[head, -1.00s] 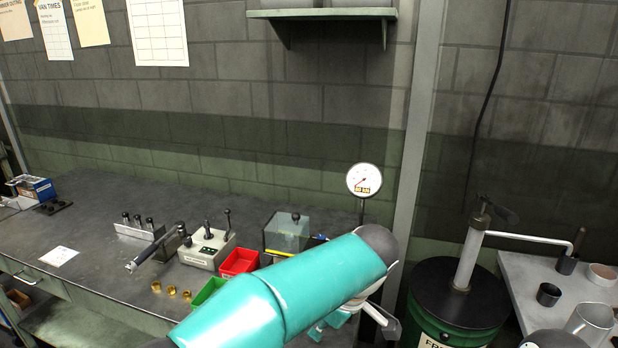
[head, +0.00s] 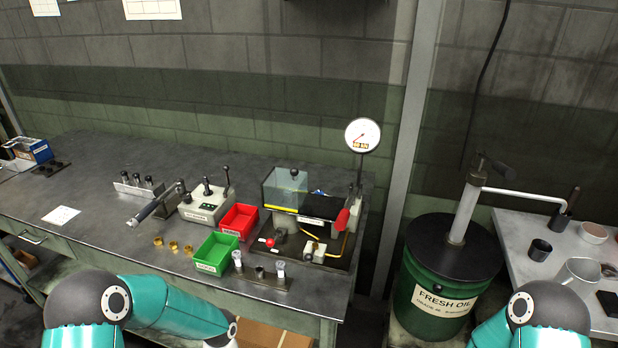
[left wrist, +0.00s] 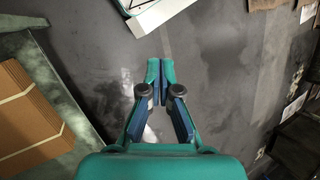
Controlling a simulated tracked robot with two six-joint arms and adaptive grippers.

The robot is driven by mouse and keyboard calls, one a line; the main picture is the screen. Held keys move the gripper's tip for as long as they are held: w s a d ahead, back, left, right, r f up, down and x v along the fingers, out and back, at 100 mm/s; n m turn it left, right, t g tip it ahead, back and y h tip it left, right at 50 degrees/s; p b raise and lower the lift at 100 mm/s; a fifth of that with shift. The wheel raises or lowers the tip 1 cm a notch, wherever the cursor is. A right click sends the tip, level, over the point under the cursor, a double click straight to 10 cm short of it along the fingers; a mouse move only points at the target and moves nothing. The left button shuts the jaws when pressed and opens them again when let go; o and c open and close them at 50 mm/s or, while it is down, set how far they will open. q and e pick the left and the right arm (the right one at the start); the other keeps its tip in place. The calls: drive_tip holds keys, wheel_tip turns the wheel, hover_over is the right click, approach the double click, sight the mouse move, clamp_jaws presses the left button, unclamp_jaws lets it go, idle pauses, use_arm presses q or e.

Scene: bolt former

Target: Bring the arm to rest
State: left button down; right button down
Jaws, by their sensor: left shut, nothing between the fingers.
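My left gripper (left wrist: 159,82) shows in the left wrist view. Its two teal fingers are together with nothing between them, and it points down at the grey floor. In the head view my left arm comes in at the lower left, in front of the bench, and its gripper is out of the picture. Part of my right arm shows at the lower right of the head view. My right gripper is in neither view.
The bench (head: 95,192) carries a red bin (head: 239,221), a green bin (head: 215,254), a gauge (head: 362,135) and a machine with a clear guard (head: 285,188). A green oil drum (head: 440,285) stands right of it. In the wrist view a cardboard box (left wrist: 30,115) lies at left.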

use_arm(q)
drive_tip(key=s+d+f+m+t+h, duration=0.3)
drive_tip(key=s+d+f+m+h, duration=0.15)
drive_tip(key=s, duration=0.65)
drive_tip(key=w+m+t, duration=0.1)
drive_tip(key=w+m, duration=0.1)
drive_tip(key=w+f+m+t+y, duration=0.1)
drive_tip(key=w+m+t, duration=0.1)
drive_tip(key=m, duration=0.1)
drive_tip(key=shift+w+a, duration=0.15)
drive_tip(key=shift+w, duration=0.2)
